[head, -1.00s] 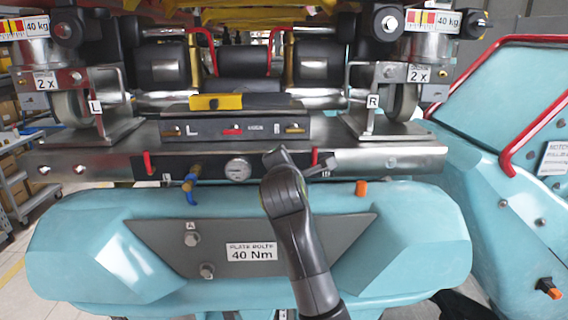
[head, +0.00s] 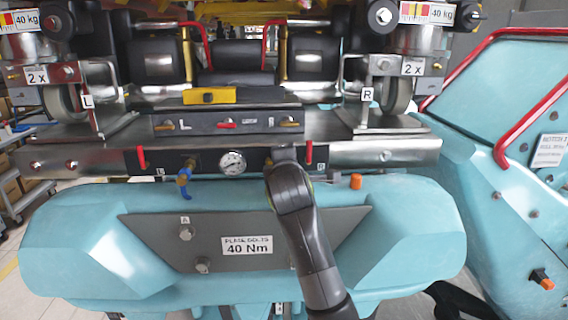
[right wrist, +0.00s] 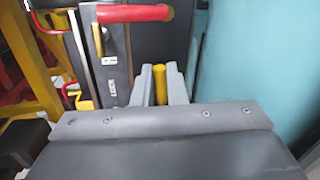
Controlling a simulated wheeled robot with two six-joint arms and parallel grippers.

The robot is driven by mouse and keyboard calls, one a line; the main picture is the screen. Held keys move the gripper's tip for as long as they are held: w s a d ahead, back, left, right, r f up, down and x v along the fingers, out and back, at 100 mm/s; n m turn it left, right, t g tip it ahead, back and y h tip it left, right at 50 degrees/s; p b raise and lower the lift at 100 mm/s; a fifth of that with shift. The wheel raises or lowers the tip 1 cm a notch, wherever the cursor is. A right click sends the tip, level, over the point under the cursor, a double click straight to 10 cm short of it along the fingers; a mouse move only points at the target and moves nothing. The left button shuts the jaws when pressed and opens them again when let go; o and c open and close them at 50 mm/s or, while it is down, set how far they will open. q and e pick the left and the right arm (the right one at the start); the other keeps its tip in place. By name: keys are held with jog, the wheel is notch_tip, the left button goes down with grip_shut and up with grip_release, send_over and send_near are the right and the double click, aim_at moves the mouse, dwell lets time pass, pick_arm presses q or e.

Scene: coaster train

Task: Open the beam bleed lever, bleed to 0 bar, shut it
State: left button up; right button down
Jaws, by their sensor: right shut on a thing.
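My right gripper (right wrist: 160,88) is shut on an upright yellow lever (right wrist: 160,82) in the right wrist view. Whether this is the bleed lever's full length cannot be told, as the fingers and wrist hide part of it. In the head view my right wrist (head: 287,185) covers that part of the beam (head: 385,157), so the fingertips are hidden there. A round white gauge (head: 232,163) sits on the beam's black panel left of my wrist; its reading is too small to tell. My left gripper is not in view.
A blue-handled valve (head: 184,182) hangs left of the gauge. Red levers (head: 141,157) stand at both ends of the black panel; one red handle (right wrist: 135,13) is close above my fingers. A yellow block (head: 210,96) lies above. A teal shell (head: 100,235) is below.

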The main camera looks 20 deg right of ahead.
jog(key=c, duration=1.5)
grip_release()
jog(key=shift+b+v, duration=3.4)
jog(key=shift+v, duration=5.3)
